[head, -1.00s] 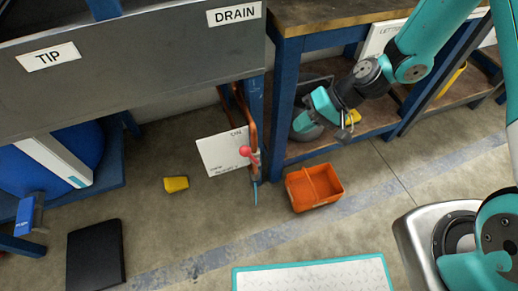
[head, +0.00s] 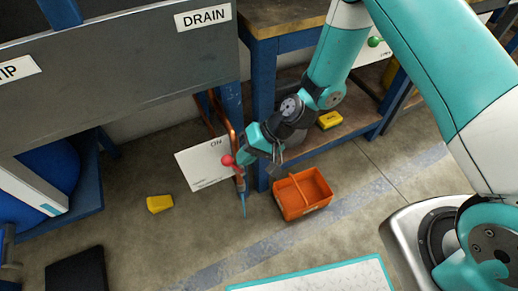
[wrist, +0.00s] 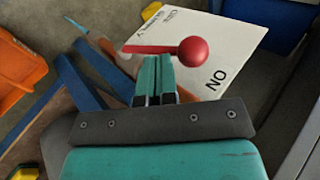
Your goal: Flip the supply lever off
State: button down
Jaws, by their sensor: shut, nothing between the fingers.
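The supply lever is a red rod with a round red knob (head: 228,160), on the copper pipe by the blue bench leg. In the wrist view the knob (wrist: 193,50) is at upper middle, with its rod running left across the view just beyond my fingertips. A white placard (head: 203,165) behind the lever reads ON, and it also shows in the wrist view (wrist: 235,42). My gripper (head: 277,168) is shut and empty, just right of the lever. In the wrist view its fingertips (wrist: 157,60) lie close to the rod; I cannot tell whether they touch.
An orange divided bin (head: 303,194) stands on the floor right of the lever. A copper pipe (head: 229,130) and a blue bench leg (head: 262,120) stand close to my gripper. A yellow block (head: 159,203) lies on open floor at left. The grey DRAIN panel (head: 130,70) overhangs above.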

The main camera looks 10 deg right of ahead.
jog(key=shift+a+f, duration=0.15)
jog(key=shift+a, duration=0.25)
jog(key=shift+s+a, duration=0.1)
jog(key=shift+s+a+p, duration=0.1)
jog(key=shift+a+p, duration=0.3)
jog(key=shift+a, duration=0.05)
jog(key=p+v, duration=0.4)
jog(key=v, duration=0.9)
jog(key=shift+d+r, duration=0.25)
jog(key=shift+d, duration=0.15)
jog(key=shift+s, duration=0.1)
